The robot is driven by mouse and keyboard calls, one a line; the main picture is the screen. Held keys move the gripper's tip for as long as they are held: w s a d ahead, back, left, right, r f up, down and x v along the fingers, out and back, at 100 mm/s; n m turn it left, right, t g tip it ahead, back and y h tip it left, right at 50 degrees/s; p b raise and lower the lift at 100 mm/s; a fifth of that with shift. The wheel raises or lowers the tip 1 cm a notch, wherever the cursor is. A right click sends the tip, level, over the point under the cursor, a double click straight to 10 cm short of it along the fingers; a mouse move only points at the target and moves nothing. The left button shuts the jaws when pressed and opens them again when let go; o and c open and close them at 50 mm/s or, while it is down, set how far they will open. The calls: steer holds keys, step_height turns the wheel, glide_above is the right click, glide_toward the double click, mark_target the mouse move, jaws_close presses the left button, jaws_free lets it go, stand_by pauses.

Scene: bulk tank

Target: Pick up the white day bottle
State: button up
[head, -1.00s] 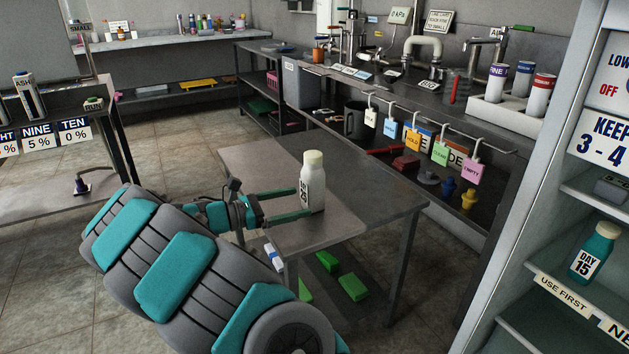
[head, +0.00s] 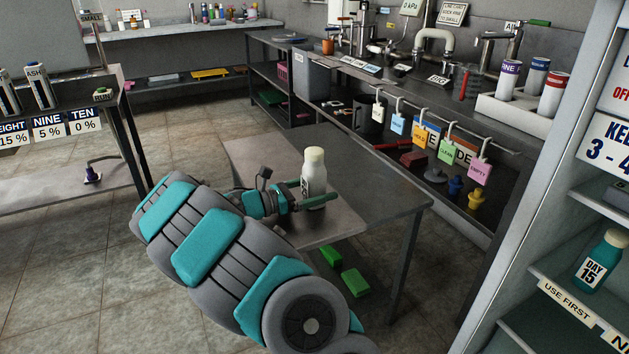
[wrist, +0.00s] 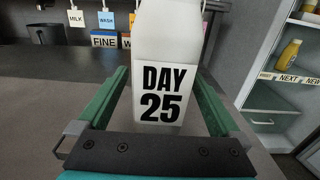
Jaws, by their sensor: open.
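The white day bottle (head: 315,175) stands upright on the grey metal table, with a cream cap and a black-on-white label. In the wrist view the bottle (wrist: 166,50) fills the middle, and its label reads DAY 25. My gripper (head: 318,198) is open around the lower part of the bottle. In the wrist view one green finger of my gripper (wrist: 163,112) is on each side of the bottle, with a visible gap at both sides. The bottle's top is cut off in the wrist view.
The table (head: 385,200) is otherwise bare on top; green blocks (head: 355,283) lie on its lower shelf. A teal DAY 15 bottle (head: 600,260) stands in the shelved cabinet at right. Coloured tags (head: 440,150) hang along the counter behind.

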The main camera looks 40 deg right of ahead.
steer(key=shift+x, duration=0.95)
jaws_close()
